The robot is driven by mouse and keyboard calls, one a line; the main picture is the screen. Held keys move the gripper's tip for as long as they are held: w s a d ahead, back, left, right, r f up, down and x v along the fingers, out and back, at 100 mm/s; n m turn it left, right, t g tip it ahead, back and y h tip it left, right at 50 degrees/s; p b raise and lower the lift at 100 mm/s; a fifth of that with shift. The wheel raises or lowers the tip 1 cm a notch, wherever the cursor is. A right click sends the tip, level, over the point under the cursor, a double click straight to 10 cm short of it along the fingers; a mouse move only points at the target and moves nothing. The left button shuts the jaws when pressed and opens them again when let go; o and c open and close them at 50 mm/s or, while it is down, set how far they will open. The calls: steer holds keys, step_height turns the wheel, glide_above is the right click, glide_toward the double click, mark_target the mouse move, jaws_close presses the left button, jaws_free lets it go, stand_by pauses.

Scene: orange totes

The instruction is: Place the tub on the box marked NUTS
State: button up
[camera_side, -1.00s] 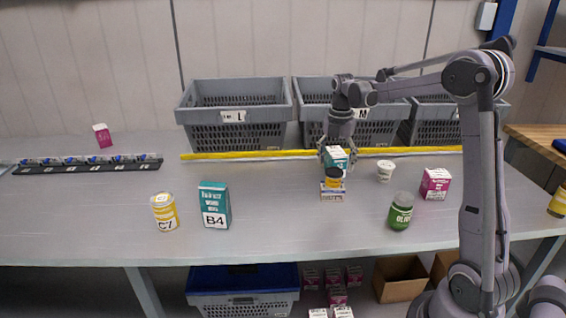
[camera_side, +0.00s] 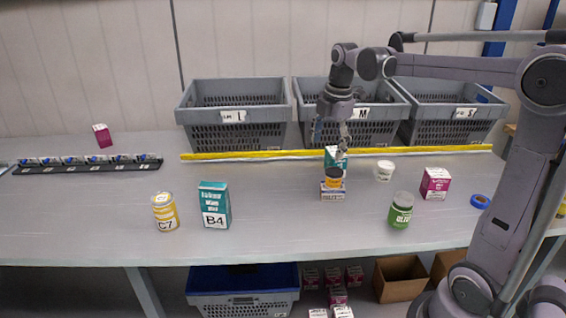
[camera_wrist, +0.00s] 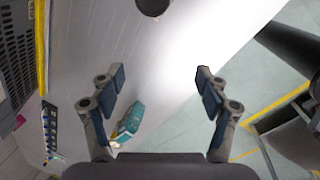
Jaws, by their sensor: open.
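A small white tub (camera_side: 384,171) stands upright on the table, right of the box marked NUTS (camera_side: 333,194). That box is low, with a blurred label facing the side camera. A small orange jar with a dark lid (camera_side: 334,178) appears to stand on top of it. A teal carton (camera_side: 337,158) is close behind the jar; it also shows in the wrist view (camera_wrist: 131,119). My gripper (camera_side: 329,143) is open and empty, above and behind the carton. I cannot make out the tub there.
Grey crates L (camera_side: 232,134), M (camera_side: 357,132) and S (camera_side: 452,132) stand behind a yellow strip (camera_side: 250,154). A green jar (camera_side: 401,211), a magenta box (camera_side: 435,184) and blue tape (camera_side: 480,201) lie right. A B4 carton (camera_side: 214,205) and C7 can (camera_side: 165,212) stand left.

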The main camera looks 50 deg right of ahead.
steer(key=s+a+f+m+t, duration=0.2)
steer(key=s+a+f+m, duration=0.1)
steer(key=s+a+m, duration=0.2)
steer(key=s+a+f+m+t, duration=0.3)
steer(key=s+a+f+m, duration=0.1)
steer(key=a+m, duration=0.6)
steer(key=shift+s+a+f+t+y, duration=0.25)
steer(key=shift+s+a+t+y, duration=0.05)
steer(key=shift+s+a, duration=0.45)
